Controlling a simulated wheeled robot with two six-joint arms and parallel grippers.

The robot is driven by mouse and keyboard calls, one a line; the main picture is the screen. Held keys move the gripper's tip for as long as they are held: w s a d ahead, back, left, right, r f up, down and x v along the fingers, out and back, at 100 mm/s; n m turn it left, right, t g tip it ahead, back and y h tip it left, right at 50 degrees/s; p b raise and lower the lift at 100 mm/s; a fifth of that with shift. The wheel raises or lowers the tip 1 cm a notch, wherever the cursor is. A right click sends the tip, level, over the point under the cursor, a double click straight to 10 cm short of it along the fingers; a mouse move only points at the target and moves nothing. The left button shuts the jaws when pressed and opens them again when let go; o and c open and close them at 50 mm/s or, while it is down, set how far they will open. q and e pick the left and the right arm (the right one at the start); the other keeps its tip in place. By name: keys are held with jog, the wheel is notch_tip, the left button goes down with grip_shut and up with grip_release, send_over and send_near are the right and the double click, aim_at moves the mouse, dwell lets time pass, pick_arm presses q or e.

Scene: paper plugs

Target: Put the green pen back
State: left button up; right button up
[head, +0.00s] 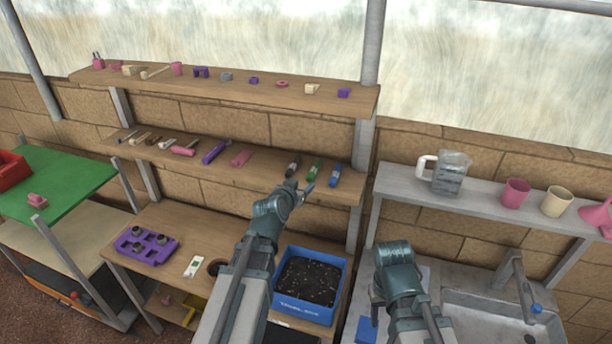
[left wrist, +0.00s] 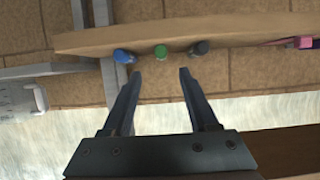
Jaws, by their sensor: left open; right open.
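The green pen (head: 314,170) lies on the middle wooden shelf, between a black pen (head: 293,165) and a blue pen (head: 335,175). My left gripper (head: 302,192) is at the front edge of that shelf, just in front of the pens. In the left wrist view the open, empty jaws (left wrist: 160,74) point at the round end of the green pen (left wrist: 160,51), which shows in line with the gap between the fingertips. The blue pen (left wrist: 123,56) and black pen (left wrist: 200,47) ends show on either side. My right arm shows over the sink side, but its fingers are hidden.
The top shelf (head: 225,90) holds several small objects. Below stand a blue box of soil (head: 328,310) and a purple tray (head: 122,250). At right, a shelf (head: 400,180) carries a jug (head: 452,172) and cups above a sink. A green table (head: 75,175) is at left.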

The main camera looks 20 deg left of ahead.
pick_arm(q)
jog(key=s+d+f+m+g+h, duration=0.25)
jog(key=s+d+f+g, duration=0.5)
jog(key=s+d, duration=0.55)
jog(key=s+d+f+g+y, duration=0.2)
jog(key=s+g, duration=0.1)
jog(key=s, duration=0.3)
jog(key=s+d+f+g+y, duration=0.2)
jog(key=s+g, duration=0.1)
jog(key=s, duration=0.4)
jog(key=shift+s+f+m+p, duration=0.2)
jog(key=shift+f+m+p, duration=0.1)
jog(key=shift+m+p, duration=0.05)
pick_arm(e)
jog(key=shift+r, duration=0.7)
pick_arm(q)
jog(key=shift+f+g, duration=0.1)
jog(key=shift+g, duration=0.15)
pick_arm(e)
jog(key=shift+f, duration=0.1)
pick_arm(q)
notch_tip(320, 180, down, 19)
jog(key=b, duration=1.9)
pick_arm(e)
notch_tip(320, 180, down, 19)
